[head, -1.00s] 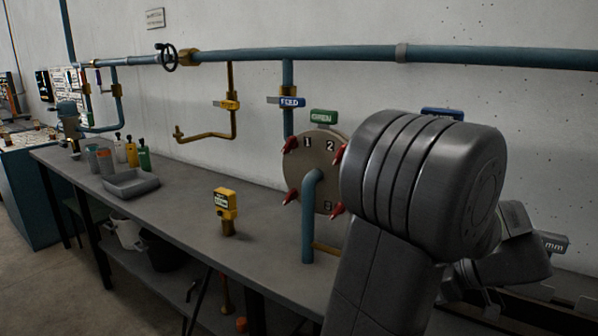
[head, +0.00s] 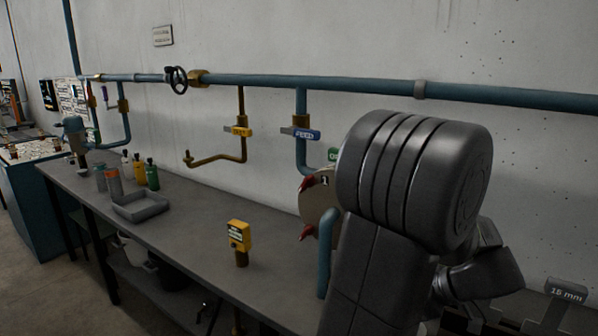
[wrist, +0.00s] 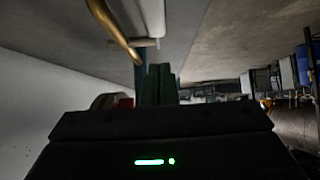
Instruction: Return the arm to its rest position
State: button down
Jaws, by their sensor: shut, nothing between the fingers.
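My arm's large grey joint fills the right middle of the head view, and the arm is raised and bent in front of the bench. My gripper (wrist: 160,84) shows in the wrist view as two dark fingers side by side, pressed together with nothing between them. The gripper's tips cannot be made out in the head view, where the arm hides part of the scene. A round panel (head: 314,205) with red handles is mostly hidden behind the arm.
A blue pipe (head: 300,85) runs along the wall with a brass branch (head: 242,148). A brass pipe (wrist: 114,30) passes close above the fingers in the wrist view.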

jog(key=shift+w+a+r+h+p, duration=0.1)
jog(key=shift+a+r+h+p, duration=0.25)
jog(key=shift+r+h+p, duration=0.4)
jog(key=w+a+g+h+p, duration=0.1)
jog(key=p, duration=0.2)
jog(key=shift+r+p, duration=0.3)
jog(key=shift+r, duration=0.1)
jog(key=w+a+g+h+p, duration=0.5)
jog(key=a+h+p, duration=0.2)
jog(key=p, duration=0.2)
jog(key=shift+a+r+g+h, duration=0.2)
jog(key=shift+r+g+h, duration=0.05)
jog(key=shift+g+h, duration=0.15)
